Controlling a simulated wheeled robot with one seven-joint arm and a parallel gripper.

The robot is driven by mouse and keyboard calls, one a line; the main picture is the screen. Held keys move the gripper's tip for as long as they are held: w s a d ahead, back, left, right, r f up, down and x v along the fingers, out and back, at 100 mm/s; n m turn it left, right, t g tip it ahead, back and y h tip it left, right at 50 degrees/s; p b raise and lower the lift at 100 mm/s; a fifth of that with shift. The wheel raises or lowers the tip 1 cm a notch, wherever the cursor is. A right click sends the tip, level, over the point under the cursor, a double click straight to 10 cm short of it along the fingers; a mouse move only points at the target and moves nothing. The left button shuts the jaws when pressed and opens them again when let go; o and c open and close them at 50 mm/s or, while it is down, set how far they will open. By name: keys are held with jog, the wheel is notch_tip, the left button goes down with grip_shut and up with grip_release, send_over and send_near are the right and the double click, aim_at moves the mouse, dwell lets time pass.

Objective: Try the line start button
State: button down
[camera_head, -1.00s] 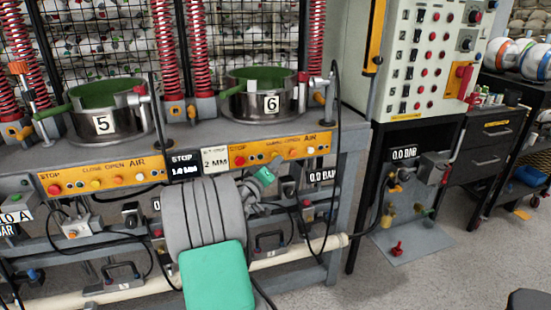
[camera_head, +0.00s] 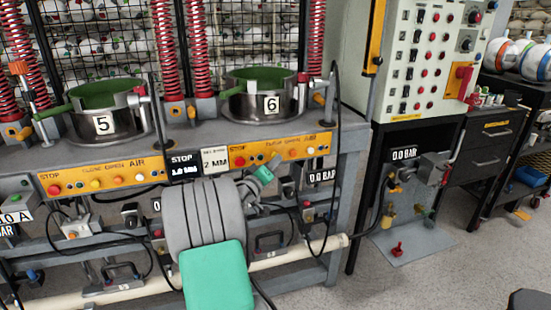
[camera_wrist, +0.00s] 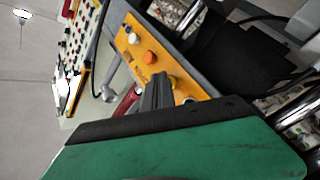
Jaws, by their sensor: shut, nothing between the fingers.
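My gripper (camera_wrist: 157,92) is shut and empty, its closed fingers pointing at an orange button panel in the wrist view. The panel (camera_wrist: 158,38) bears a white button (camera_wrist: 134,38), an orange button (camera_wrist: 149,57) and a yellow button (camera_wrist: 171,80) close beside the fingertips. I cannot tell whether the fingers touch it. In the head view the arm's teal end is just below the panel under press 6 (camera_head: 271,105). That panel has a red stop button (camera_head: 240,162) at its left. No label reading line start is legible.
Press 5 (camera_head: 104,124) stands at the left with its own button panel. A tall control cabinet (camera_head: 420,60) with many buttons and a red switch stands at the right. Black cables hang near the panel's right end. Open floor lies at the lower right.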

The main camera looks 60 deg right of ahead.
dwell(0.4)
jog(key=shift+s+a, duration=0.55)
jog(key=shift+a, duration=0.05)
jog(key=shift+s+a+b, duration=0.65)
jog(key=shift+s+a, duration=1.1)
jog(key=shift+s, duration=0.05)
